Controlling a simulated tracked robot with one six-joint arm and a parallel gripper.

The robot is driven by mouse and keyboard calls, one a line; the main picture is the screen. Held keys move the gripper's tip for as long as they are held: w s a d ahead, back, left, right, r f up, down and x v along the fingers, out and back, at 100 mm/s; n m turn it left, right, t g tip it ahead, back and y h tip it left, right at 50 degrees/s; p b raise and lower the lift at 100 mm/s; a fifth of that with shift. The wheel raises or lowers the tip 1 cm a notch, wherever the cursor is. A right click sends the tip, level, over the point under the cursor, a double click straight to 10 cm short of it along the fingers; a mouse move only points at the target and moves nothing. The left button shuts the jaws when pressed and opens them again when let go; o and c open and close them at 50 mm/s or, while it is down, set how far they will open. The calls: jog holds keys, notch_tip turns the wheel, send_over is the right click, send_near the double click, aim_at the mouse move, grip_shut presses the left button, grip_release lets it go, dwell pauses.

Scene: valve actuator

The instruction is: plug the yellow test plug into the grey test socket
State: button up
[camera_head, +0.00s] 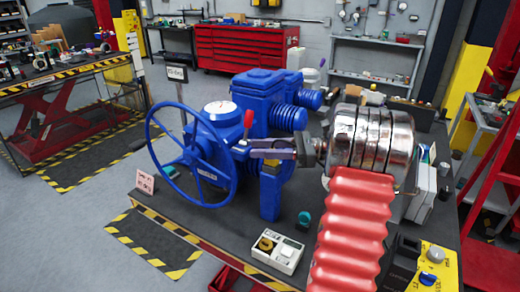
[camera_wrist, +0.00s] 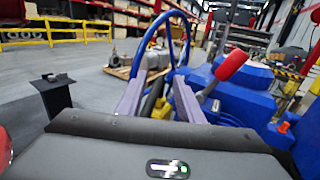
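My gripper (camera_head: 254,148) reaches left from the silver arm, beside the blue valve actuator (camera_head: 222,122). In the wrist view its two fingers (camera_wrist: 159,84) stand apart with a gap between them. A small yellow piece (camera_wrist: 162,107) shows between and beyond the fingers; a small yellow patch (camera_head: 270,168) also shows just below them in the head view, on top of a blue post. I cannot tell for sure whether this is the test plug, and no grip on it is visible. I cannot pick out the grey test socket with certainty.
The actuator's blue handwheel (camera_head: 152,160) and red-knobbed lever (camera_head: 248,122) are close to the fingers. Free bench top lies between handwheel and box.

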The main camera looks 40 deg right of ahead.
jog(key=v, duration=1.3)
dwell(0.7)
